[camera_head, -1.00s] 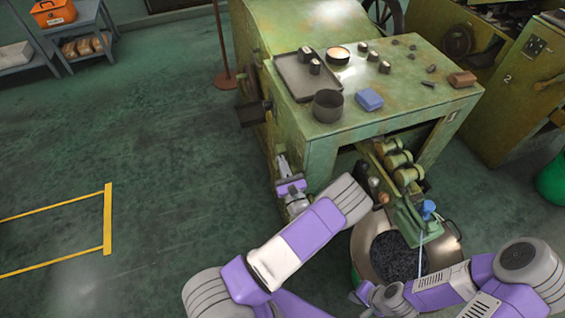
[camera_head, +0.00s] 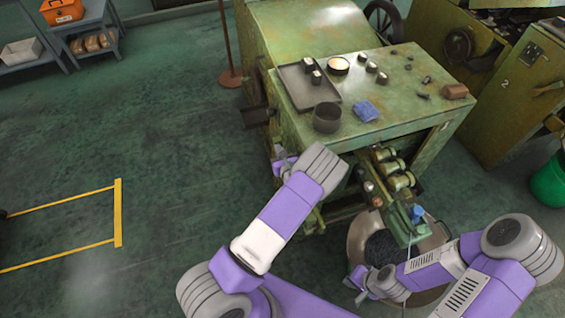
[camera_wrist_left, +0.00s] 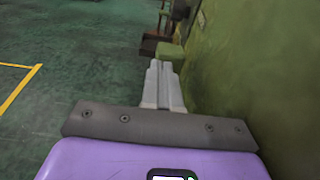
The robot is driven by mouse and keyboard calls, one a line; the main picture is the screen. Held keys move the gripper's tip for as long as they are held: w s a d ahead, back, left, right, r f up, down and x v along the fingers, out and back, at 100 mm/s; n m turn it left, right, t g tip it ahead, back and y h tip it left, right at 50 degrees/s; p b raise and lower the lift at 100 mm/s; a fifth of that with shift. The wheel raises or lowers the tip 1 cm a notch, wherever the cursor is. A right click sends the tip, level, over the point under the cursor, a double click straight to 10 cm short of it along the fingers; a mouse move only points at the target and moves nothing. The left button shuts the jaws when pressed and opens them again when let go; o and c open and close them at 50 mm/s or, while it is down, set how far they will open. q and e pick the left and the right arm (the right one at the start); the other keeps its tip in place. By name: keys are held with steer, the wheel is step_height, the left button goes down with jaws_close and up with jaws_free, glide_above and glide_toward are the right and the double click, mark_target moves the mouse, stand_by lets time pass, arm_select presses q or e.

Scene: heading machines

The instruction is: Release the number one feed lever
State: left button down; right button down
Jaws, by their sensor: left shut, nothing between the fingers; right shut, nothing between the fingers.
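My left gripper (camera_head: 281,157) is shut and empty, low beside the left side of the near green machine (camera_head: 400,110). In the left wrist view its fingers (camera_wrist_left: 162,72) point forward along the green machine wall. A small green block (camera_wrist_left: 169,52) shows just beyond the fingertips; I cannot tell whether they touch. Behind it are a dark upright bar (camera_wrist_left: 179,14) and a brownish part; I cannot tell for sure which piece is the feed lever. My right gripper (camera_head: 357,288) is shut and empty beside the round pan at the machine's front.
The machine top holds a tray (camera_head: 320,92), a dark pot (camera_head: 326,118) and a blue cloth (camera_head: 366,110). A pan (camera_head: 440,240) of dark pieces stands below its front. A machine marked 2 (camera_head: 500,85) stands at the right.

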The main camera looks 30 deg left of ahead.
mark_target(274, 139)
arm_select(q)
steer(key=shift+w+a+g+h, duration=0.7)
steer(key=shift+w+a, duration=0.3)
steer(key=shift+a, duration=0.1)
steer(key=shift+w+a+f, duration=0.1)
steer(key=shift+w+a, duration=0.1)
steer(key=shift+w+a+f, duration=0.1)
steer(key=shift+w+a, duration=0.15)
steer(key=shift+w, duration=0.05)
steer(key=shift+a, duration=0.1)
arm_select(e)
steer(key=shift+s+r, duration=0.1)
steer(key=shift+r, duration=0.15)
arm_select(q)
steer(key=shift+w+a+r, duration=0.15)
steer(key=shift+r, duration=0.15)
arm_select(e)
steer(key=shift+d, duration=0.1)
